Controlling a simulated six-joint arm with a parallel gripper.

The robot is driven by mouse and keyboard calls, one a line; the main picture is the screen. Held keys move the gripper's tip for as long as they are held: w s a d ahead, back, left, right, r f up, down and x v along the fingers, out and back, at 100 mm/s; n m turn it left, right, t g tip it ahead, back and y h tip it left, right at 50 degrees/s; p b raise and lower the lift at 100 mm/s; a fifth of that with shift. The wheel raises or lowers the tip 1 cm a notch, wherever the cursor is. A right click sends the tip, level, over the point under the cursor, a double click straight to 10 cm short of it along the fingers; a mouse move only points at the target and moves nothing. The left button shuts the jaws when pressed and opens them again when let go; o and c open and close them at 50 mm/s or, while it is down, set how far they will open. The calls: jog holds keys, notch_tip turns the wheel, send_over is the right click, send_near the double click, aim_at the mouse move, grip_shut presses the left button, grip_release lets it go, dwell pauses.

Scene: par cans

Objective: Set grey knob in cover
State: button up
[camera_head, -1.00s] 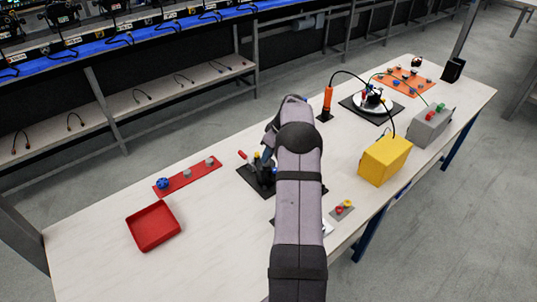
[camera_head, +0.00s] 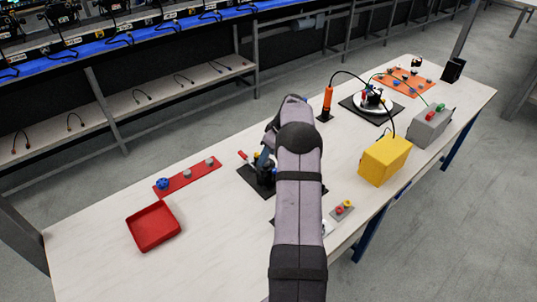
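Two grey knobs stand on the red strip, one in its middle (camera_head: 187,174) and one at its right end (camera_head: 210,161). A dark fixture (camera_head: 265,177) stands on a black mat (camera_head: 250,182), with a red-tipped lever (camera_head: 243,154) and a small yellow part beside it. My arm hides the right side of this fixture. I cannot make out a separate cover there. My gripper (camera_head: 264,160) is over the fixture, mostly lost against it and behind my arm. Its fingers and anything between them cannot be made out.
A blue knob (camera_head: 162,184) sits at the strip's left end. An empty red tray (camera_head: 153,226) is in front. Right of my arm are a grey plate with red and yellow buttons (camera_head: 342,210), a yellow box (camera_head: 385,160), an orange post (camera_head: 327,102) and a grey box (camera_head: 430,127).

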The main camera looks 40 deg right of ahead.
jog(key=b+v, duration=0.2)
jog(key=v, duration=0.5)
jog(key=shift+r+b, duration=0.15)
jog(key=shift+b, duration=0.25)
jog(key=shift+s, duration=0.1)
jog(key=s+a+m+g, duration=0.1)
jog(key=s+a, duration=0.2)
jog(key=a, duration=0.9)
jog(key=s+a+m+g, duration=0.1)
jog(key=s+a, duration=0.3)
jog(key=a, duration=0.8)
jog(key=s+a+f+g, duration=0.1)
jog(key=s+a+f, duration=0.1)
jog(key=s+a, duration=0.4)
jog(key=s+a+f+m+h, duration=0.1)
jog(key=s+a, duration=0.5)
jog(key=s, duration=0.6)
jog(key=shift+s+f+g, duration=0.2)
jog(key=shift+f+g, duration=0.2)
jog(key=shift+f, duration=0.1)
